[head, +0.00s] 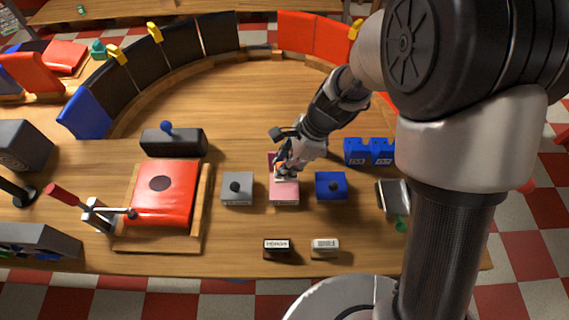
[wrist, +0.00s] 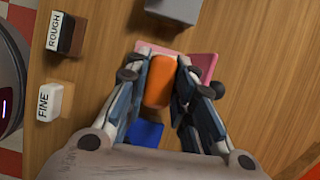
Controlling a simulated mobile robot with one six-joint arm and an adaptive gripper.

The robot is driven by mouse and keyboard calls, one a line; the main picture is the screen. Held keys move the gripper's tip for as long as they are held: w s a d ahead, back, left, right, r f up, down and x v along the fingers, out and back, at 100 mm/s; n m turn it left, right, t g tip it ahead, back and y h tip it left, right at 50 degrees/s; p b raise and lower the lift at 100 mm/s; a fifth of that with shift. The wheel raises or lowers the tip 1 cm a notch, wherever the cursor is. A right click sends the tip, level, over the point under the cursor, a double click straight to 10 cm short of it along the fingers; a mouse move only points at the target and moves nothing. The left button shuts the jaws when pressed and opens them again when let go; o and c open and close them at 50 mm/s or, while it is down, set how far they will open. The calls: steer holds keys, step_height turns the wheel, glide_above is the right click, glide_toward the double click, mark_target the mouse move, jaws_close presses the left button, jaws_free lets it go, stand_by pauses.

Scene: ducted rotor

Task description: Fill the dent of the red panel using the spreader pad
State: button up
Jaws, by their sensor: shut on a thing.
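The red panel (head: 175,207) lies on a wooden board at the left of the table, with a dark round dent (head: 160,183) in its upper part. My gripper (head: 284,171) is well to the right of the panel, low over a pink block (head: 285,191). In the wrist view its fingers are shut on an orange block (wrist: 159,82), with pink surfaces (wrist: 203,66) beneath and beside it. I cannot tell whether the orange block is the spreader pad or its grip, nor whether it touches the pink block. The fingers hide part of it.
A grey block (head: 237,189) and a blue block (head: 330,187), each with a black knob, flank the pink block. ROUGH (head: 277,247) and FINE (head: 325,246) blocks lie in front. A red-handled clamp (head: 97,213) stands at the panel's left edge; a dark bar (head: 174,142) lies behind it.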

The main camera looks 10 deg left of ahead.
steer(key=shift+a+f+m, duration=0.25)
steer(key=shift+m, duration=0.15)
step_height(320, 180, down, 6)
steer(key=b, duration=0.6)
steer(key=shift+r, duration=0.15)
steer(key=shift+d+f, duration=0.1)
steer(key=shift+f, duration=0.45)
stand_by(1.5)
steer(key=shift+r, duration=0.15)
step_height(320, 180, up, 7)
steer(key=p, duration=0.6)
stand_by(0.8)
